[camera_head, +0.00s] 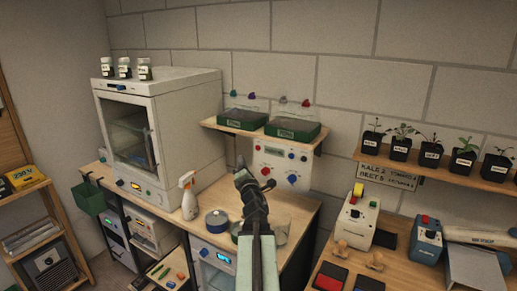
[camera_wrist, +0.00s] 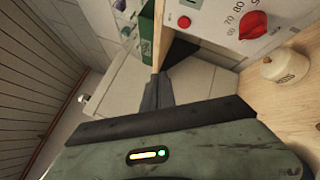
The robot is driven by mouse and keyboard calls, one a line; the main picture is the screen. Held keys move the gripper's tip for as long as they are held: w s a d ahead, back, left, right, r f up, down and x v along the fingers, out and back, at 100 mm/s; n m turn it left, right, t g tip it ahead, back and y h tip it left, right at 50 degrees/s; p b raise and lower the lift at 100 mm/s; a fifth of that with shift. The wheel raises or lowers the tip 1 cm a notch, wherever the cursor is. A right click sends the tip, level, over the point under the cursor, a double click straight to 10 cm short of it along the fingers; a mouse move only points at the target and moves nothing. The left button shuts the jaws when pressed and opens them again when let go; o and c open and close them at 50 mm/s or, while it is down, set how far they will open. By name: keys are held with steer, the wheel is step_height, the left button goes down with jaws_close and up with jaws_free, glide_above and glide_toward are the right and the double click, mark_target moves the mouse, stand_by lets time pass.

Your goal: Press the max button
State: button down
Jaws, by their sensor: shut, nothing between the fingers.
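A white control panel (camera_head: 282,165) with knobs and small buttons is on the wall under the shelf. In the wrist view part of the panel (camera_wrist: 222,20) shows at the top, with a round red button (camera_wrist: 184,21) and a large red knob (camera_wrist: 253,24) beside a number scale. I cannot read a "max" label in either view. My gripper (camera_head: 240,162) is at the panel's left in the head view, above the bench. In the wrist view its dark fingers (camera_wrist: 158,92) are shut and empty, below the red button in the picture, with no visible contact.
A wooden shelf (camera_head: 262,134) with green trays (camera_head: 293,130) is just above the panel. A white cabinet (camera_head: 190,110) and a spray bottle (camera_head: 188,198) stand left. A small white pot (camera_wrist: 284,66) is near the panel. Bench room (camera_head: 292,205) is free below.

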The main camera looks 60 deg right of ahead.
mark_target(258, 148)
steer(key=shift+s+r, duration=0.1)
steer(key=d, duration=0.9)
stand_by(0.3)
steer(key=shift+d, duration=0.1)
stand_by(1.8)
steer(key=shift+d, duration=0.25)
steer(key=shift+d, duration=0.4)
stand_by(0.6)
steer(key=shift+a, duration=0.8)
